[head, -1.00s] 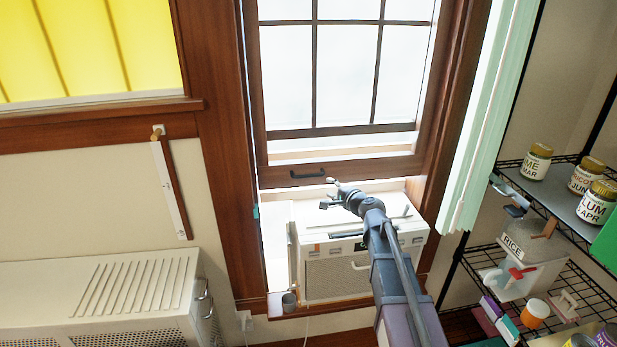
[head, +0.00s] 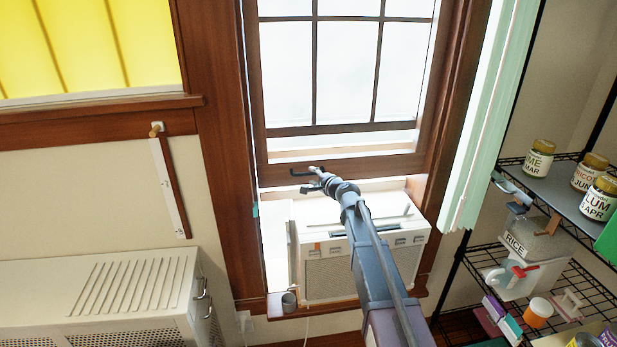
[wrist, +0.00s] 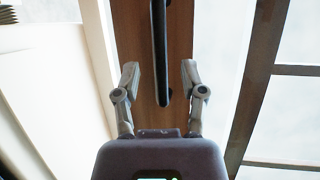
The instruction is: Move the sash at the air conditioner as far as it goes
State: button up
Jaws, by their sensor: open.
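The window sash (head: 388,166) has a brown wooden frame with a grid of panes. It is partly raised, with its bottom rail above the white air conditioner (head: 325,280) on the sill. A dark bar handle (head: 299,173) sits on that rail. My gripper (head: 314,180) is at the rail, close to the handle's right end. In the wrist view, my gripper (wrist: 160,68) is open, with one finger on each side of the handle (wrist: 160,50). The brown rail (wrist: 180,30) is behind them. I cannot tell whether a finger touches the handle.
A pale green curtain (head: 488,120) hangs right of the window. A wire shelf (head: 510,158) with jars and boxes stands at the right. A white slotted cabinet (head: 100,290) stands at the lower left.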

aim_at(309, 174)
jog(key=shift+x, duration=1.65)
grip_shut()
